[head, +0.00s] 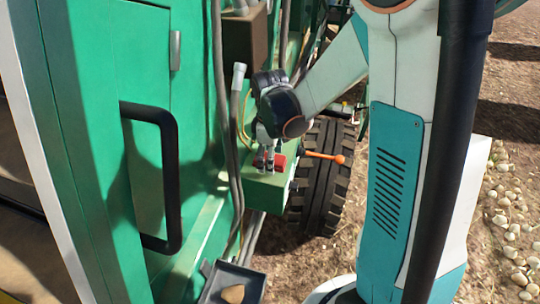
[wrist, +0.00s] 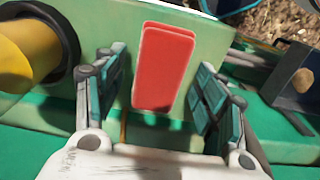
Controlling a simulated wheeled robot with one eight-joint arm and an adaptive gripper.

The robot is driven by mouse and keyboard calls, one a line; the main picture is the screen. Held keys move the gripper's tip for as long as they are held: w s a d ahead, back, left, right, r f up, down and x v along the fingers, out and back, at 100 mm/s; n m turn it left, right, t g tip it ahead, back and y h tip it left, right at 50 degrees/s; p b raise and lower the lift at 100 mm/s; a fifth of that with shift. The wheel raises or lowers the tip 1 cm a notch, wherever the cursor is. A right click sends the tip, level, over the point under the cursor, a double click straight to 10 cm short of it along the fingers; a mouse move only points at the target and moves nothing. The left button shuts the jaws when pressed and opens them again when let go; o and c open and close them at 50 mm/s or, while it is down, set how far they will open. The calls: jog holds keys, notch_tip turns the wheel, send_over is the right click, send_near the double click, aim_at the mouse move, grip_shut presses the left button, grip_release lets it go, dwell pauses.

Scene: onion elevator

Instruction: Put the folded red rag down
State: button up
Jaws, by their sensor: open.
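The folded red rag (wrist: 162,68) lies flat on a green ledge (wrist: 225,50) of the machine in the wrist view. It is a neat rectangle with a visible layered edge. My gripper (wrist: 162,92) is open, with one finger on each side of the rag and a gap showing on both sides. In the head view the rag (head: 277,161) shows as a small red patch on top of the green box-like ledge (head: 263,190). My gripper (head: 265,158) is right over it, pointing down, and partly hides it.
An orange-tipped lever (head: 338,158) sticks out right of the ledge, before a large tyre (head: 322,185). Grey hoses (head: 236,130) run down left of it. A dark tray (head: 232,284) holding a brown object is below. A yellow cylinder (wrist: 25,55) stands left in the wrist view.

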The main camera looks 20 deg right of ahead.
jog(key=shift+r, duration=0.1)
notch_tip(320, 180, up, 7)
jog(key=shift+s+r, duration=0.15)
jog(key=shift+r, duration=0.35)
jog(key=s+r+m+t, duration=0.7)
jog(key=s+r+m, duration=0.3)
jog(key=s, duration=0.4)
jog(key=shift+s+r+m, duration=0.35)
jog(key=shift+r+m, duration=0.05)
jog(key=shift+r, duration=0.05)
